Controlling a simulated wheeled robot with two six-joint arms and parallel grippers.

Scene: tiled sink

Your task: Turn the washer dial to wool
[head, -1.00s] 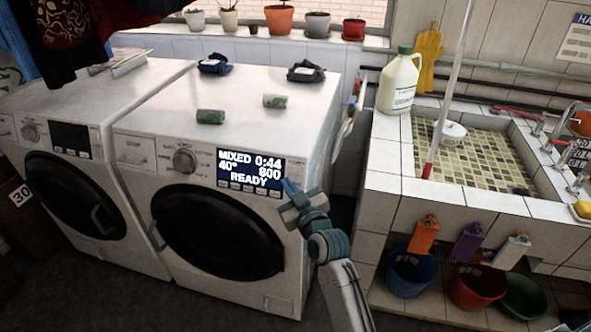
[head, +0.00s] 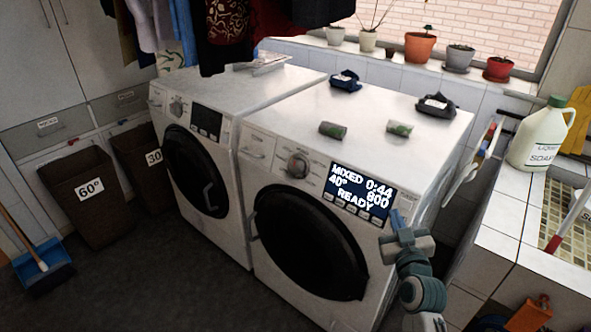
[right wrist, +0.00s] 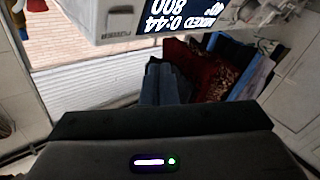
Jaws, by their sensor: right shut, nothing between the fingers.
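The washer (head: 268,176) with the lit display (head: 362,194) stands at centre right in the head view. Its display reads "MIXED 0:44 40° 800 READY". Its round dial (head: 298,166) sits on the panel left of the display. My right gripper (head: 398,222) is shut and empty, just right of and below the display, apart from the dial. In the right wrist view the display (right wrist: 182,14) shows upside down at the top, with the blue fingers (right wrist: 161,82) together below it. The dial is not seen there. My left gripper is not in view.
A second washer (head: 228,98) with a dark display stands to the left. Two small cans (head: 333,130) and dark bundles (head: 346,81) lie on top. Laundry bins (head: 82,220) stand far left. The tiled sink edge (head: 545,262) and a soap jug (head: 540,135) are at right.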

